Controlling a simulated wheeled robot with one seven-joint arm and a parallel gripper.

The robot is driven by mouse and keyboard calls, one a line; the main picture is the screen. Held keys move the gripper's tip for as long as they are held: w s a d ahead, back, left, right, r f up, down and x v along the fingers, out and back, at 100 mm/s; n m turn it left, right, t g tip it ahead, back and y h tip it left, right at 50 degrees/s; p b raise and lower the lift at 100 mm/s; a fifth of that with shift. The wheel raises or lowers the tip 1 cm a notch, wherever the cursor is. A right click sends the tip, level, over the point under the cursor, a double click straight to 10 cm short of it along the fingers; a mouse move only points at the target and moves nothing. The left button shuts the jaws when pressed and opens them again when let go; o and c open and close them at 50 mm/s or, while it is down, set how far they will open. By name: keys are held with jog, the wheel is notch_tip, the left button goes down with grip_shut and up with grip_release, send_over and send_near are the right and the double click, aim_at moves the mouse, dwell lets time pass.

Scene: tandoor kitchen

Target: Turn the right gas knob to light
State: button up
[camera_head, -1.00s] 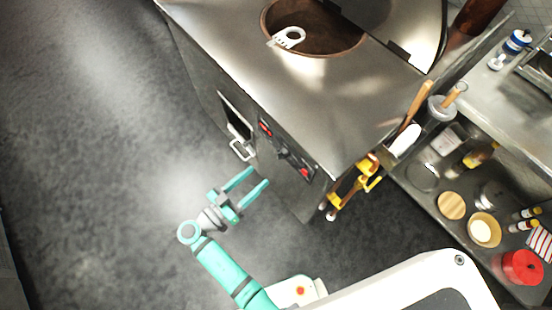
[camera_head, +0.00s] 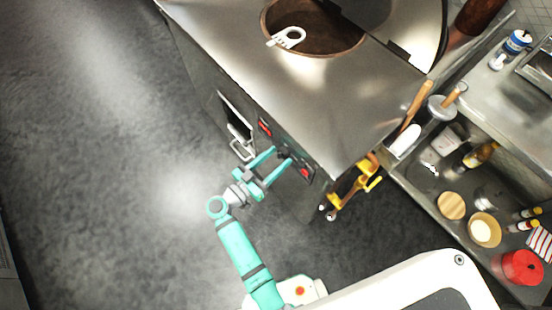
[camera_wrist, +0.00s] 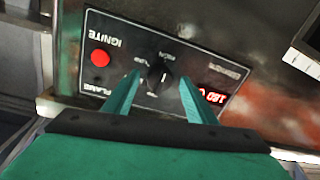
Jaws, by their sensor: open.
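The gas knob (camera_wrist: 156,74) is a black dial with a pale pointer line. It sits mid-panel on the black control panel (camera_wrist: 212,72), whose labels appear upside down in the wrist view. My gripper (camera_wrist: 158,82) is open, its two teal fingers pointing at the panel, one on each side of the knob. Contact with the knob cannot be told. In the head view my gripper (camera_head: 283,157) is at the oven's front face, and its fingers largely hide the knob. A red button (camera_wrist: 100,57) under "IGNITE" and a red digital display (camera_wrist: 212,95) flank the knob.
The steel tandoor (camera_head: 330,100) has a round opening with a white perforated tool across it. A door handle (camera_head: 243,149) is left of my gripper. The floor at left is clear.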

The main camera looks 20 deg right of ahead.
jog(key=c, duration=1)
jog(key=shift+c, duration=0.2)
jog(key=shift+n, duration=0.4)
jog(key=n, duration=0.4)
jog(key=shift+s+r+n, duration=0.1)
jog(key=shift+n, duration=0.2)
jog(key=n+g, duration=0.1)
jog(key=n, duration=1)
jog(key=shift+r+g, duration=0.15)
jog(key=shift+g, duration=0.15)
jog(key=n, duration=0.6)
